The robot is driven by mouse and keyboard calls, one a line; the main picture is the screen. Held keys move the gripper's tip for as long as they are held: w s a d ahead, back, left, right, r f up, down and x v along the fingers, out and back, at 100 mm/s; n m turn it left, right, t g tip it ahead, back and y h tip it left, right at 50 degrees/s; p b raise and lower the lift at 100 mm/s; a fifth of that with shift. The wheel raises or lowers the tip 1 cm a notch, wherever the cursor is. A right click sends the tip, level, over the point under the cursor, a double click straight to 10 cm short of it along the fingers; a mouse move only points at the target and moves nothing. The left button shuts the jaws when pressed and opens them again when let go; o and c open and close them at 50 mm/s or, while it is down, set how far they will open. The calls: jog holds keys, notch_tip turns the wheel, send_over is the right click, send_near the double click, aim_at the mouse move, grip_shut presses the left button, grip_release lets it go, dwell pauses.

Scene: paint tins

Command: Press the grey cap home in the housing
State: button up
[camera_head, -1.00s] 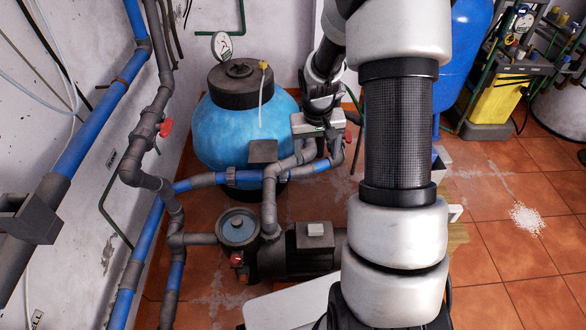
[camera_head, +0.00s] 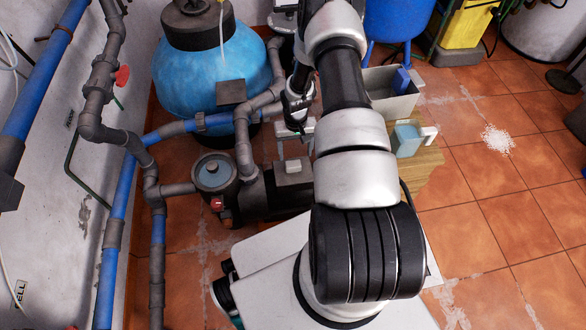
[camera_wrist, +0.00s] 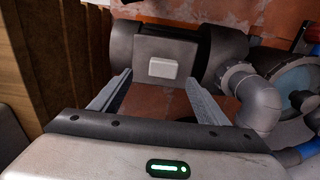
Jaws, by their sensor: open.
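My gripper (camera_head: 295,150) hangs over the dark pump (camera_head: 270,190) in the head view. In the wrist view my gripper (camera_wrist: 158,77) has its two fingers wide apart with nothing between them. Beyond them lies the pump body (camera_wrist: 165,48) with a small pale grey block (camera_wrist: 163,68) on it. A round grey housing with a clear bluish lid (camera_head: 213,174) stands at the pump's left end; it also shows at the right of the wrist view (camera_wrist: 297,82). I cannot pick out a separate loose grey cap with certainty.
Grey and blue pipes (camera_head: 185,127) run beside the housing and up the left wall. A blue tank (camera_head: 208,75) stands behind. A wooden surface (camera_head: 425,170) at the right holds a grey bin (camera_head: 385,98) and a bluish jug (camera_head: 407,138).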

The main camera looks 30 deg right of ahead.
aim_at(293, 163)
jog(key=f, duration=0.2)
jog(key=f+b, duration=0.1)
jog(key=f, duration=0.2)
jog(key=f+b, duration=0.1)
jog(key=f, duration=0.1)
jog(key=shift+w+a+f, duration=0.25)
jog(key=shift+a+f, duration=0.1)
jog(key=c, duration=1.1)
jog(key=shift+c, duration=0.2)
jog(key=shift+r, duration=0.1)
notch_tip(293, 163, up, 10)
jog(key=p, duration=0.2)
jog(key=shift+p, duration=0.3)
